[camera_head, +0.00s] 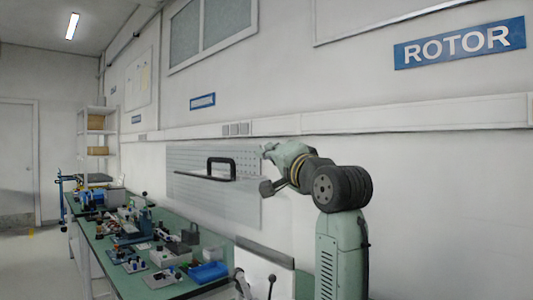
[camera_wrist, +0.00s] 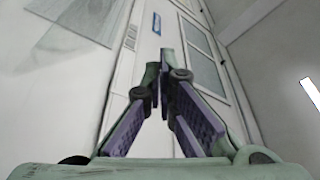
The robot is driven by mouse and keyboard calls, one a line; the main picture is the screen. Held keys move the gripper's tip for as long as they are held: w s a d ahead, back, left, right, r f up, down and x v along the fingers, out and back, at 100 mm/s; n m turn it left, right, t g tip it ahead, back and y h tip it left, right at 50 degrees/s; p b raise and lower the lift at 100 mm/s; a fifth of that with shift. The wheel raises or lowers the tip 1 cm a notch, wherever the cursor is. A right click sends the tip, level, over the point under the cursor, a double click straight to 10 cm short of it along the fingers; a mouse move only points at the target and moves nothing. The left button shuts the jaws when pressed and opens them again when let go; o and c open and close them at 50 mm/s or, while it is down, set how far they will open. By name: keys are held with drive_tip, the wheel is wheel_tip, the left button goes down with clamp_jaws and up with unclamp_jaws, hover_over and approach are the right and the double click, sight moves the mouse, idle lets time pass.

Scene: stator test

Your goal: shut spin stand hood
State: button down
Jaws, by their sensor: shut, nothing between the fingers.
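The spin stand hood (camera_head: 205,205) looks like a clear, greyish panel standing raised against the wall behind the bench in the head view. A thick black handle (camera_head: 222,160) is on it, above a dark strip. The hood's hinge and the stand under it cannot be made out. My gripper (camera_head: 266,149) is just right of the handle in the picture, about level with it; whether it touches the hood cannot be told. In the wrist view my gripper (camera_wrist: 160,75) has its fingertips together with nothing between them. The handle is not clear in that view.
A shelf (camera_head: 98,150) is at the far end. Floor at left is clear.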

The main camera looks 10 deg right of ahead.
sight(246, 176)
drive_tip(key=p+x, duration=0.3)
drive_tip(key=x, duration=0.4)
drive_tip(key=shift+r, duration=0.15)
drive_tip(key=shift+s+a+f, duration=0.5)
drive_tip(key=shift+a+f, duration=0.15)
drive_tip(key=shift+f, duration=0.1)
drive_tip(key=shift+s+a+f+p, duration=0.3)
drive_tip(key=shift+s+a+f, duration=0.15)
drive_tip(key=shift+a+f, duration=0.2)
